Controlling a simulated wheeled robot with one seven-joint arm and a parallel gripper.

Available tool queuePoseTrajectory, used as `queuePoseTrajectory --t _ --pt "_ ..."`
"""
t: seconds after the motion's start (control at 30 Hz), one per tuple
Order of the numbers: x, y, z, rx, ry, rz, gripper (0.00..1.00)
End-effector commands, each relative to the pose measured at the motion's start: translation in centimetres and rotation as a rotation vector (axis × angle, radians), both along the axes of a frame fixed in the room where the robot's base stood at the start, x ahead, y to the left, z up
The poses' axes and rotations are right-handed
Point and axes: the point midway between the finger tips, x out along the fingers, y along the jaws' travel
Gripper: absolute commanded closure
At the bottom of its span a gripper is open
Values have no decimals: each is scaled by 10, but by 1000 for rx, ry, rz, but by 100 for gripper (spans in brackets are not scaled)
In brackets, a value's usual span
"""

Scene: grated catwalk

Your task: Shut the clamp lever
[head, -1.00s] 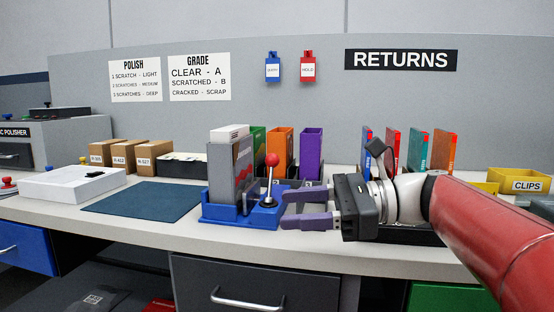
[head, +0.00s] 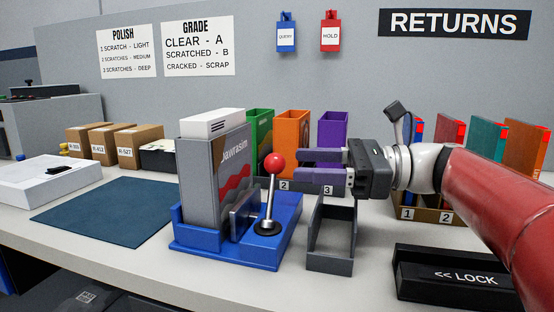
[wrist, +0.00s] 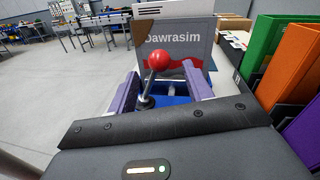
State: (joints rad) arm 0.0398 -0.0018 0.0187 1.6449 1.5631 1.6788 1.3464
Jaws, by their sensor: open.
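The clamp lever (head: 271,190) is a metal rod with a red ball on top, standing nearly upright on a black pivot in the blue clamp base (head: 230,256). A grey case (head: 213,180) labelled "Dawrasim" stands upright in the base behind a small grey plate. My gripper (head: 300,170) is open, with purple fingers pointing left toward the red ball, just right of it in the head view. In the wrist view, the lever's red ball (wrist: 159,61) shows between the open fingers (wrist: 165,90), nearer the left one. I cannot tell whether a finger touches it.
A dark open tray (head: 331,235) stands right of the base. Green, orange (head: 291,140) and purple upright bins stand behind the gripper. A blue mat (head: 105,212) lies clear at left. A black "LOCK" box (head: 455,280) sits at the front right.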

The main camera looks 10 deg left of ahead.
Motion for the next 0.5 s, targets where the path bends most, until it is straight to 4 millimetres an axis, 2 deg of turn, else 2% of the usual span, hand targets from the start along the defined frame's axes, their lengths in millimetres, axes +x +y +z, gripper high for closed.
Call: queuePoseTrajectory --t 0.1,0.3,0.5 --pt "-3 21 0 0 0 4 49" --pt "-5 49 0 0 0 3 49" --pt "-6 60 0 0 0 1 49"
